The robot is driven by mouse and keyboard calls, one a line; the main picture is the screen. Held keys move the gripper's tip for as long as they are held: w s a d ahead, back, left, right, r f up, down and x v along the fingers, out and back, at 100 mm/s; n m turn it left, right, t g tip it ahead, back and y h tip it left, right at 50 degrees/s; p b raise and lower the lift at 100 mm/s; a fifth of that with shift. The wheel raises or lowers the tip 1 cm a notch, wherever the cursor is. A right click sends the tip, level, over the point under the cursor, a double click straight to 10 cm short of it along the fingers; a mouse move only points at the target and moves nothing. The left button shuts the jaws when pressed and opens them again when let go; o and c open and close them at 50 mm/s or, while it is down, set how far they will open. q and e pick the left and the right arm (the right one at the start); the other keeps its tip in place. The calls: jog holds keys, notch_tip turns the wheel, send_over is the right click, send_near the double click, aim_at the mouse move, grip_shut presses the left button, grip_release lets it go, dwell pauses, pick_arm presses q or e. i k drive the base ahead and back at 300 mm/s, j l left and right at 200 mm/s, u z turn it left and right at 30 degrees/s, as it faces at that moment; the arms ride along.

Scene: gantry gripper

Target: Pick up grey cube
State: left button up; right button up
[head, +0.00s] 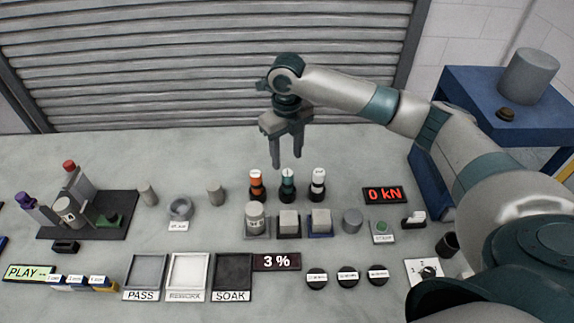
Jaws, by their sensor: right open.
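Two pale grey cubes stand side by side near the middle of the worktop. One grey cube (289,220) is on a dark pad, and the other grey cube (320,218) is on a blue pad. My right gripper (287,163) hangs in the air with its fingers pointing down. It is open and empty, above and behind the cubes in the picture, near the green-topped bottle. It touches neither cube. My left gripper is out of view.
Orange, green and white-capped bottles (287,187) stand just behind the cubes. A grey canister (255,218) is left of them and a grey cylinder (352,220) right. PASS, REWORK and SOAK trays (188,272) lie in front. A dark fixture (122,204) is at left.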

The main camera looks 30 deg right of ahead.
aim_at(289, 220)
jog(key=z, duration=0.85)
